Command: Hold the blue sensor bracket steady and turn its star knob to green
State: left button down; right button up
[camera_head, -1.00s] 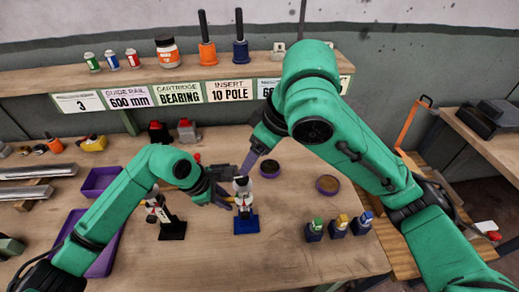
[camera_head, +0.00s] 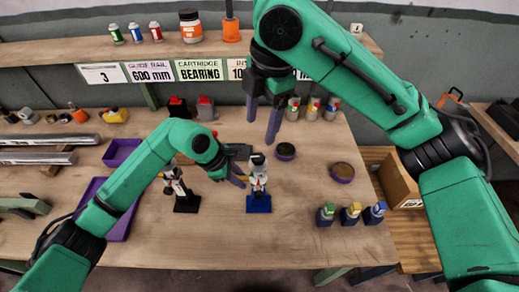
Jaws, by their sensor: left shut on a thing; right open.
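The blue sensor bracket (camera_head: 258,203) stands upright on the bench, a blue base with a white and dark body (camera_head: 258,176) above it. Its star knob is too small to tell apart, and its colour mark cannot be read. My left gripper (camera_head: 241,179) comes in from the left and is shut on the bracket's body. My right gripper (camera_head: 262,112) is open and empty, above and behind the bracket, with its purple-grey fingers pointing down. A similar bracket with a black base (camera_head: 187,203) stands to the left, partly beside my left arm.
Several small blocks with coloured tops (camera_head: 351,213) stand at the right. Two round purple dishes (camera_head: 342,172) (camera_head: 285,151) lie behind. Purple trays (camera_head: 118,153) are at the left. A shelf (camera_head: 130,52) runs along the back. The bench front is clear.

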aim_at(258, 156)
jog(key=f+n, duration=0.2)
jog(key=f, duration=0.1)
jog(key=w+f+n+h, duration=0.1)
jog(key=f+n, duration=0.2)
jog(key=f, duration=0.1)
jog(key=f+n, duration=0.3)
jog(key=f, duration=0.1)
jog(key=shift+w+a+f+g, duration=0.1)
jog(key=shift+w+a+g, duration=0.1)
jog(key=shift+a+g, duration=0.15)
grip_shut()
